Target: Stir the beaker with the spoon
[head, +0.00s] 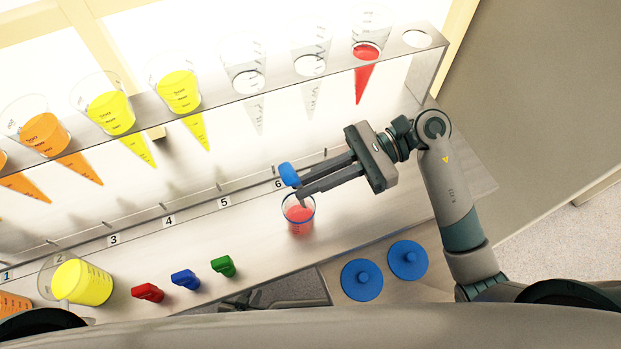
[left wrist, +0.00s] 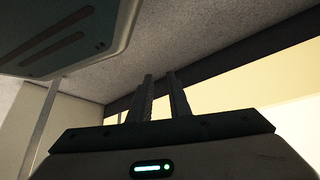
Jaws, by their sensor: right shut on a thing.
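A clear beaker (head: 299,216) with red juice stands on the counter below label 6. My right gripper (head: 295,182) is just above it, shut on the spoon (head: 289,173), whose blue handle end shows at the fingertips. The spoon's lower part is mostly hidden by the fingers, and I cannot tell how deep it reaches into the beaker. My left gripper (left wrist: 162,98) shows in the left wrist view with a narrow gap between its fingers and nothing between them. In the head view it is low by the counter's front edge, partly hidden.
A shelf (head: 275,80) above the counter holds cups of orange, yellow and red juice and empty ones. A yellow beaker (head: 82,282) stands at lower left. Red (head: 148,292), blue (head: 185,279) and green (head: 223,266) pieces lie near the front. Two blue lids (head: 361,280) (head: 408,260) lie to the right.

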